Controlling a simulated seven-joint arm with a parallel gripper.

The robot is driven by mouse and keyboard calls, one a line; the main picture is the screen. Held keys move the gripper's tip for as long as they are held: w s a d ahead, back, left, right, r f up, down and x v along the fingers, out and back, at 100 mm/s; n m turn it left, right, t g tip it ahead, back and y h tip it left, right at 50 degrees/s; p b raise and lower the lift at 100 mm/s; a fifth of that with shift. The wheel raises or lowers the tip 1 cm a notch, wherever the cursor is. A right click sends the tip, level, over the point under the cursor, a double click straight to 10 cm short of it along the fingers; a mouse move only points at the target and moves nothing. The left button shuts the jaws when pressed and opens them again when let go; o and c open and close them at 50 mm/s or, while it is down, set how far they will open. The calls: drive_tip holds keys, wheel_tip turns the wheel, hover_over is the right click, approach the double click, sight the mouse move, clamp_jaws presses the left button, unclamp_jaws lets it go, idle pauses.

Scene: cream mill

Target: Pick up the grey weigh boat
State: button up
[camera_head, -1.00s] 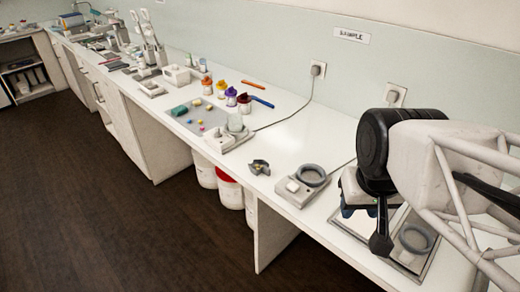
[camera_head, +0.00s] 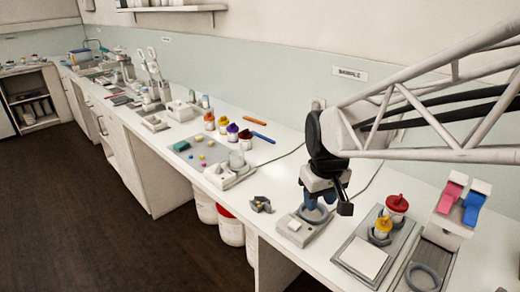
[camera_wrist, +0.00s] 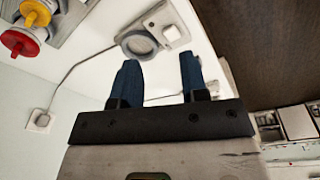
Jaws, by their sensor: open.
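A small dark grey object (camera_head: 260,204), which looks like the grey weigh boat, lies on the white bench near its front edge in the head view. It is too small there to make out its shape clearly. My gripper (camera_head: 319,201) points down over the grey ring device, to the right of this object and apart from it. In the wrist view my gripper (camera_wrist: 158,78) shows two blue fingers spread wide with nothing between them. I cannot make out the grey object in the wrist view.
The ring device (camera_head: 293,230) stands under my gripper. To its right is a tray (camera_head: 345,248) with red and yellow jars, then a stand with pink and blue pieces (camera_head: 474,205). A balance-like unit (camera_head: 222,177) stands left of the grey object. Bare bench lies around that object.

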drive_tip(key=w+a+f+n, duration=0.2)
drive_tip(key=w+a+f, duration=0.2)
drive_tip(key=w, duration=0.4)
drive_tip(key=n+g, duration=0.1)
drive_tip(key=n, duration=0.2)
hover_over(271, 207)
wheel_tip(271, 207, down, 8)
drive_tip(key=shift+r, duration=0.25)
drive_tip(key=shift+f, duration=0.15)
drive_tip(key=shift+f, duration=1.15)
drive_tip(key=shift+f, duration=2.6)
clamp_jaws()
